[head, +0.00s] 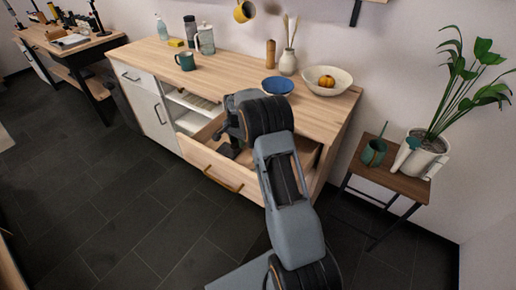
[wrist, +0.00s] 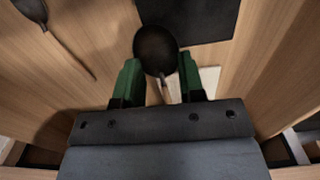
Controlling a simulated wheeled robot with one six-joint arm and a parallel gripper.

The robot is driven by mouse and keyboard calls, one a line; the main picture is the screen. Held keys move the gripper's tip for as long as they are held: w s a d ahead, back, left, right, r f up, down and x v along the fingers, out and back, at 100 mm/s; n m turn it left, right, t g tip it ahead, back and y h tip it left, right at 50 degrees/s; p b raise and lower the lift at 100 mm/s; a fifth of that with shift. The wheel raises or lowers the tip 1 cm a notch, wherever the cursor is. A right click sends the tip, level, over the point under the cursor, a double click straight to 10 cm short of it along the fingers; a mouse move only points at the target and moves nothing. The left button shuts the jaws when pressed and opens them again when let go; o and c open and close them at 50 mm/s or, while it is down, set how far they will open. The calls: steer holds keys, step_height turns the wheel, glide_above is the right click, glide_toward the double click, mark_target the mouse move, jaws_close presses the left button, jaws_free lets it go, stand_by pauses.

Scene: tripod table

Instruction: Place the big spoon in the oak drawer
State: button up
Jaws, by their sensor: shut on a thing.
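The oak drawer (head: 203,168) is pulled open below the counter, and my gripper (head: 229,148) reaches down into it. In the wrist view my gripper (wrist: 158,66) has its green fingers shut on a spoon with a dark round bowl (wrist: 156,48) and a light wooden handle. Its bowl points away from my palm, and the handle's lower end is hidden by my gripper. A second dark spoon with a wooden handle (wrist: 68,50) lies on wood at the upper left. I cannot tell from size alone which is the big spoon. In the head view my arm hides the held spoon.
A dark rectangle (wrist: 185,18) lies beyond the held spoon. The counter (head: 235,70) holds a blue bowl (head: 277,85), a white bowl (head: 340,92), a vase (head: 288,64) and a mug (head: 186,61). A plant stand (head: 400,182) stands right. The dark floor in front is clear.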

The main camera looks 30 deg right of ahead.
steer(key=s+d, duration=0.2)
steer(key=s, duration=0.3)
steer(key=s+d, duration=0.3)
steer(key=s, duration=0.2)
steer(key=s+d, duration=0.3)
steer(key=s, duration=0.2)
steer(key=shift+s, duration=0.1)
steer(key=shift+f+b, duration=0.35)
steer(key=shift+f, duration=1.45)
steer(key=shift+f, duration=0.15)
steer(key=o, duration=0.9)
step_height(320, 180, up, 12)
steer(key=f+p, duration=0.1)
steer(key=p, duration=0.1)
steer(key=s+a+r+n+t, duration=0.1)
steer(key=s+a+r+n, duration=0.1)
steer(key=s+a+n, duration=0.2)
steer(key=s+a+r+n+t, duration=0.1)
steer(key=s+a+r+n, duration=0.2)
steer(key=a, duration=0.4)
steer(key=s+a+r+n+t, duration=0.1)
steer(key=s+a+r+n, duration=0.2)
steer(key=s+a+n, duration=0.2)
steer(key=shift+s+a+r, duration=0.2)
steer(key=shift+s+a, duration=0.65)
steer(key=shift+s, duration=0.1)
